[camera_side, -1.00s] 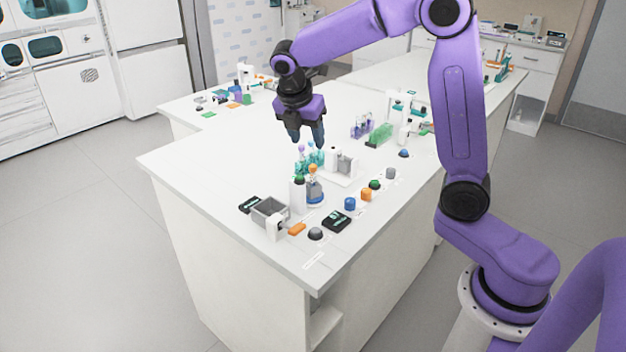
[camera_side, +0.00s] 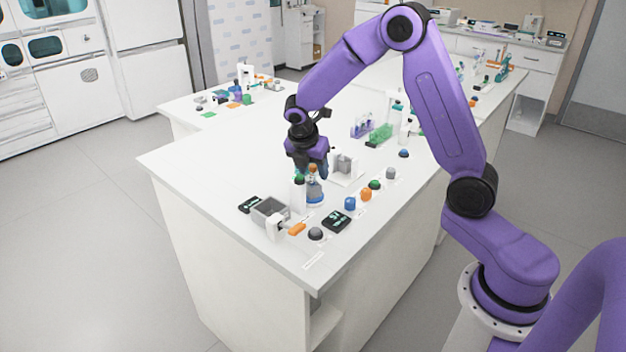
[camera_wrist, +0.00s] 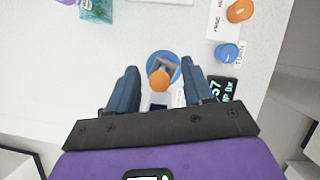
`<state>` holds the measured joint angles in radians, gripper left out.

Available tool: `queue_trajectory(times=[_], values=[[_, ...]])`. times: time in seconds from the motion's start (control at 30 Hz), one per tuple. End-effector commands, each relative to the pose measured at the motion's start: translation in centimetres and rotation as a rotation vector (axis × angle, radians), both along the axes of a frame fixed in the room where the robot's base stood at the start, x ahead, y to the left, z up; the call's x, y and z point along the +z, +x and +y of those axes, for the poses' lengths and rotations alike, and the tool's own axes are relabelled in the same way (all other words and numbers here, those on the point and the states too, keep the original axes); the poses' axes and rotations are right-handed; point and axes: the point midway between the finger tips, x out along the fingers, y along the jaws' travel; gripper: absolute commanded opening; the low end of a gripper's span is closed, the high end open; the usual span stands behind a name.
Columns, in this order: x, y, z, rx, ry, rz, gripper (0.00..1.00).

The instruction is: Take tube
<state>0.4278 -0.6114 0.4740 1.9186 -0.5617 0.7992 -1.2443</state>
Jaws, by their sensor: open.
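A tube with an orange cap (camera_wrist: 159,81) stands in a small holder on a round blue base (camera_wrist: 152,58) in the wrist view. The blue base also shows in the side view (camera_side: 316,197), just below my gripper. My gripper (camera_wrist: 158,72) is open, with one dark blue finger on each side of the orange cap. In the side view my gripper (camera_side: 311,172) points down over the holder and partly hides the tube. Contact between fingers and tube cannot be told.
A white post with a dark green top (camera_side: 299,192) stands close left of the holder. A grey bin (camera_side: 270,211) and a black display (camera_side: 337,221) are nearer the table's front. Blue (camera_side: 350,203) and orange (camera_side: 366,194) knobs line the right. The table's left side is clear.

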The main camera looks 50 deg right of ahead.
Motion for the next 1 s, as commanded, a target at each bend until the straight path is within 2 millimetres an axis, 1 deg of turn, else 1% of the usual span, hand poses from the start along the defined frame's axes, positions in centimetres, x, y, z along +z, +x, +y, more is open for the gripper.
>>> queue_trajectory(times=[0.1,0.27,0.3,0.37,0.4,0.43,0.47,0.8,0.93,1.0], values=[[-0.4,0.0,-0.2,0.001,0.0,-0.001,0.51],[-0.4,0.0,-0.2,0.0,0.0,-0.001,0.51],[-0.4,0.0,-0.2,0.0,0.0,-0.001,0.48],[-0.4,0.0,-0.2,0.0,0.0,-0.001,0.28],[-0.4,0.0,-0.2,0.0,0.0,-0.001,0.15],[-0.4,0.0,-0.2,0.0,0.0,-0.001,0.06],[-0.4,0.0,-0.2,0.0,0.0,-0.001,0.04],[-0.3,0.0,-0.2,0.0,0.0,-0.001,0.04],[0.3,0.1,-0.2,-0.001,0.0,-0.003,0.04],[0.9,0.1,-0.2,-0.001,0.001,-0.003,0.04]])
